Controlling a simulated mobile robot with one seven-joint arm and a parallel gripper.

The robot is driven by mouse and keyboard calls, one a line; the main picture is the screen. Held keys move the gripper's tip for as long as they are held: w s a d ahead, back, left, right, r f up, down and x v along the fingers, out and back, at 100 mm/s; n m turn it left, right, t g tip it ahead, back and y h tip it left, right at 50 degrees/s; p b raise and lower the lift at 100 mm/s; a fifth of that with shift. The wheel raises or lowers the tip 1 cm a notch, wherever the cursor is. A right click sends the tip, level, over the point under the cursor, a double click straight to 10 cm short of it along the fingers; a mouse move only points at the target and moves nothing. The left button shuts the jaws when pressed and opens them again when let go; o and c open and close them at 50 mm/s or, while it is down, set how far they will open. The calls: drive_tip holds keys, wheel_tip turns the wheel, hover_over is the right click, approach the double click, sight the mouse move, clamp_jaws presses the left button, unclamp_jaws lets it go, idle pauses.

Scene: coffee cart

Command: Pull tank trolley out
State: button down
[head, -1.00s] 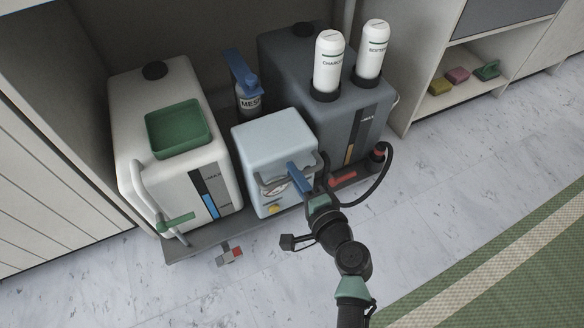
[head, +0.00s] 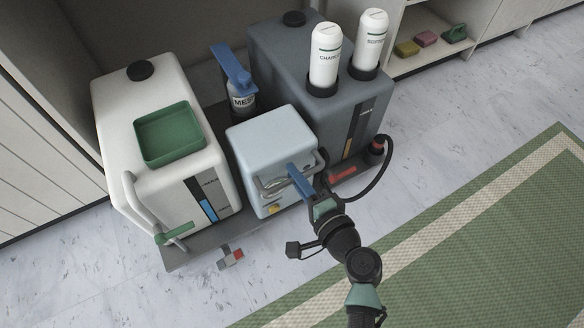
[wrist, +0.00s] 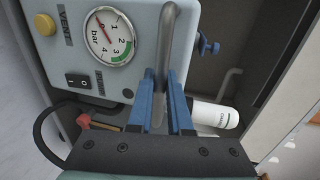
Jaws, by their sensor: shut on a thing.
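The tank trolley (head: 190,252) is a dark low platform. It carries a white tank (head: 115,105), a grey tank (head: 275,55) and a light-blue pump box (head: 270,130) between them. The pump box has a grey metal bar handle (head: 271,186) on its front. My gripper (head: 294,172) is shut on this handle. In the wrist view the blue fingers (wrist: 163,88) close around the bar (wrist: 166,40), beside a pressure gauge (wrist: 109,37). A small grey-and-red pedal (head: 231,258) shows at the trolley's front edge.
A green tray (head: 170,135) sits on the white tank. Two white bottles (head: 325,55) (head: 369,45) stand on the grey tank. A black hose (head: 386,170) loops near my arm. Cabinet panels (head: 40,130) flank the left. Open floor and a green mat (head: 450,230) lie in front.

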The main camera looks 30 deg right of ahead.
drive_tip(key=shift+s, duration=0.45)
drive_tip(key=c, duration=0.8)
unclamp_jaws()
drive_tip(key=shift+c, duration=0.2)
drive_tip(key=shift+s, duration=0.1)
drive_tip(key=p+v, duration=0.4)
drive_tip(key=v, duration=0.8)
drive_tip(key=shift+s+p, duration=0.4)
drive_tip(key=shift+r, duration=0.1)
